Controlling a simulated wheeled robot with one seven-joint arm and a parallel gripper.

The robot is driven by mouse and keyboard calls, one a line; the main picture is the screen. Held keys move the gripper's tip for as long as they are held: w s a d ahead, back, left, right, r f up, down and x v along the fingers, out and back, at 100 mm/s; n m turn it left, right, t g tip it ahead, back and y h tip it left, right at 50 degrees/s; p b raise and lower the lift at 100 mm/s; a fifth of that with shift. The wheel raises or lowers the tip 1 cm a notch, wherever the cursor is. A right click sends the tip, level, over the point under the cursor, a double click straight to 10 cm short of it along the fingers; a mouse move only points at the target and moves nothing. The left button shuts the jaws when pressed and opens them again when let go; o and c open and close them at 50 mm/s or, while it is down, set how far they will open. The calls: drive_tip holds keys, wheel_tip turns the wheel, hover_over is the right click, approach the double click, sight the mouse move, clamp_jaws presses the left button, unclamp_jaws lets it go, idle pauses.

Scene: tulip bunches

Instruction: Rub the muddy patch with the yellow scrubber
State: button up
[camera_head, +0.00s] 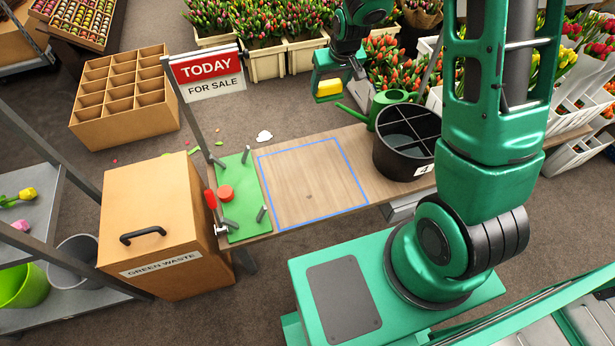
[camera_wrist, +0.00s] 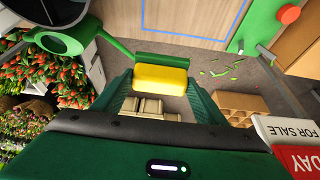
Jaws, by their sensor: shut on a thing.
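My gripper (camera_head: 333,76) is shut on the yellow scrubber (camera_head: 329,89), raised beyond the far edge of the wooden table. In the wrist view the yellow scrubber (camera_wrist: 160,79) sits between the green fingers, clear of any surface. A small dark spot (camera_head: 309,196) lies on the bare wood inside the blue outline; it looks like the muddy patch, but it is too small to be sure. The scrubber is well apart from it. The wrist view shows part of the outlined area, with no patch visible there.
A black divided bucket (camera_head: 407,143) and a green watering can (camera_head: 384,104) stand right of the outline. A green board (camera_head: 237,205) with pegs and a red knob lies left, near the sale sign (camera_head: 208,74). The outlined wood is otherwise clear.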

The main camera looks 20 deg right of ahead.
drive_tip(key=shift+s+a+f+n+g+y, duration=0.75)
drive_tip(key=shift+s+a+f+n, duration=1.65)
drive_tip(key=shift+f, duration=2.45)
drive_tip(key=shift+s+a+f+n+g+y, duration=0.75)
drive_tip(key=shift+s+a+f+n, duration=0.6)
drive_tip(key=shift+s+f+n, duration=2.75)
drive_tip(key=shift+s+a+f+n+g+y, duration=0.75)
drive_tip(key=shift+s+a+f+n, duration=1.4)
drive_tip(key=shift+f, duration=3.45)
drive_tip(key=shift+w+d+f+n, duration=0.4)
drive_tip(key=shift+w+d+n, duration=0.05)
drive_tip(key=shift+w+d, duration=0.3)
drive_tip(key=shift+c, duration=0.3)
drive_tip(key=shift+d+f, duration=0.1)
drive_tip(key=shift+d, duration=1.7)
drive_tip(key=shift+a, duration=0.4)
drive_tip(key=shift+s+a, duration=0.1)
drive_tip(key=shift+a, duration=1.85)
wheel_tip(320, 180, up, 3)
drive_tip(key=shift+f, duration=0.15)
drive_tip(key=shift+d+r, duration=0.1)
drive_tip(key=shift+r, duration=2.6)
